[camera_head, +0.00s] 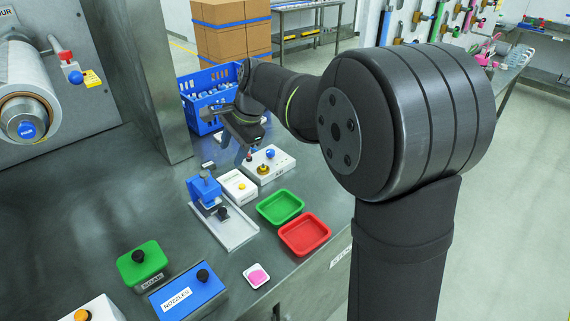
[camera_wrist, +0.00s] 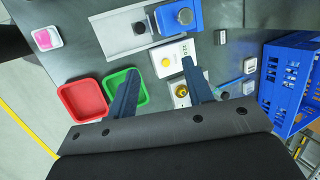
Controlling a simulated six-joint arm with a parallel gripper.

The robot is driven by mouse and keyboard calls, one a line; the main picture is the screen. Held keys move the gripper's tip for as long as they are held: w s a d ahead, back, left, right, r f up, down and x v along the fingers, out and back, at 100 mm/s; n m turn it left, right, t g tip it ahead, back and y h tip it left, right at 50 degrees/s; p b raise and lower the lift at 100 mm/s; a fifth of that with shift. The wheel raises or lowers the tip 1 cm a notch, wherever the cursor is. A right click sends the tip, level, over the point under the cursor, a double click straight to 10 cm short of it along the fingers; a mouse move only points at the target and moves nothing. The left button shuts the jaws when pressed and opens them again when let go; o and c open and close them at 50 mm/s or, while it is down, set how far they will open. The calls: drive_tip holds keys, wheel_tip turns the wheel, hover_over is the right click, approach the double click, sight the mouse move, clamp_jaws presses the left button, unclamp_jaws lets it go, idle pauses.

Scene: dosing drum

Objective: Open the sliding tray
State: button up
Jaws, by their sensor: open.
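A flat grey metal tray (camera_head: 228,232) with a black knob (camera_head: 223,213) lies on the counter in front of a blue fixture (camera_head: 204,190). In the wrist view the tray (camera_wrist: 110,36) is at the top, with its knob (camera_wrist: 138,27) beside the blue fixture (camera_wrist: 176,17). I cannot tell for sure that this is the sliding tray. My gripper (camera_head: 243,150) is above the counter, behind and right of the fixture.
White boxes with a yellow button (camera_head: 240,186) and a blue knob (camera_head: 268,164) stand near my gripper. Green (camera_head: 280,206) and red (camera_head: 305,234) dishes are at the right.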

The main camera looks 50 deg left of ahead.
sight(222, 210)
drive_tip(key=s+a+f+n+t+h, duration=0.25)
drive_tip(key=s+n+h, duration=0.2)
drive_tip(key=n, duration=0.45)
drive_tip(key=shift+y, duration=0.25)
drive_tip(key=f, duration=1.7)
drive_tip(key=shift+s+a+f, duration=0.1)
drive_tip(key=shift+s+a, duration=0.1)
clamp_jaws()
